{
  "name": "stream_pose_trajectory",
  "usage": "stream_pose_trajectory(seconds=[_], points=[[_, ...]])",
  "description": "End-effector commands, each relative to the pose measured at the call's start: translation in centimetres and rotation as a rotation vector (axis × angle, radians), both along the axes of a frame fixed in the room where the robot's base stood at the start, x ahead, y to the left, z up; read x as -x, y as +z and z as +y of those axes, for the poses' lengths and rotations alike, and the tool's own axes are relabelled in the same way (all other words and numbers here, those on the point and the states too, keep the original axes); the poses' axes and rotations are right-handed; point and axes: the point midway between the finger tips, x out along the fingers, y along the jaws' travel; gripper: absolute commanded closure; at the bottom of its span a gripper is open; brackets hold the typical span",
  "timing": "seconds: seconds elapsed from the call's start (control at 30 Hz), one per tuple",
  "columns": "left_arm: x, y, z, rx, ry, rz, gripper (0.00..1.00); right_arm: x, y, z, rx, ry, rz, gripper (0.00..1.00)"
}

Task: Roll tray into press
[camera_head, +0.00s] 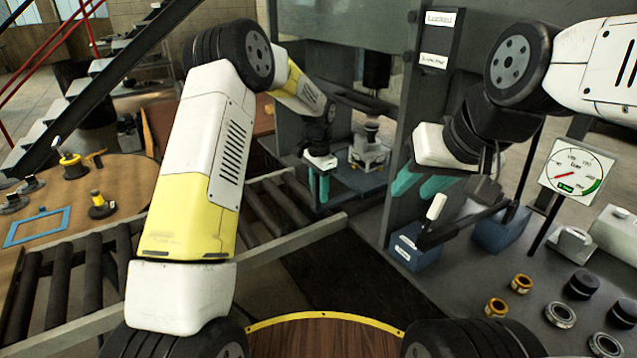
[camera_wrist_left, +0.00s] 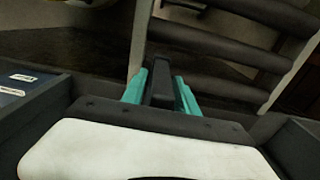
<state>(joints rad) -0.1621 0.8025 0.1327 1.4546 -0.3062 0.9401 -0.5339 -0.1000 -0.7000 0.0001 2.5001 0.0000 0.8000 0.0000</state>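The blue tray (camera_head: 355,193) sits low at the press opening and carries a grey metal part (camera_head: 369,150). The press (camera_head: 408,110) has grey uprights. My left gripper (camera_head: 319,190) points down beside the tray's left edge. In the left wrist view its teal fingers (camera_wrist_left: 160,88) stand apart with a dark upright bar between them; I cannot tell whether they grip it. A blue labelled surface (camera_wrist_left: 18,86) shows left of them. My right gripper (camera_head: 420,187) is right of the press upright, its teal fingers apart and no object visible between them.
A roller conveyor (camera_head: 270,212) runs to the press from the left. A white-handled lever (camera_head: 436,208) stands on a blue box (camera_head: 411,252) near my right gripper. A gauge (camera_head: 575,172) and several rings and caps occupy the right bench. A round wooden table (camera_head: 125,190) stands left.

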Motion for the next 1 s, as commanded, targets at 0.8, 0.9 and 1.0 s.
stream_pose_trajectory(seconds=[0.8, 0.9, 1.0], points=[[0.1, 6.5, 0.2, -0.005, 0.0, 0.006, 0.58, 0.0, 0.0, 0.0, 0.0, 0.0, 0.0, 0.64], [0.1, 7.3, 0.1, -0.004, 0.0, 0.005, 0.58, 0.0, 0.0, 0.0, 0.0, 0.0, 0.0, 0.64], [0.2, 7.6, 0.1, -0.004, 0.0, 0.006, 0.58, 0.0, 0.0, 0.0, 0.0, 0.0, 0.0, 0.64]])
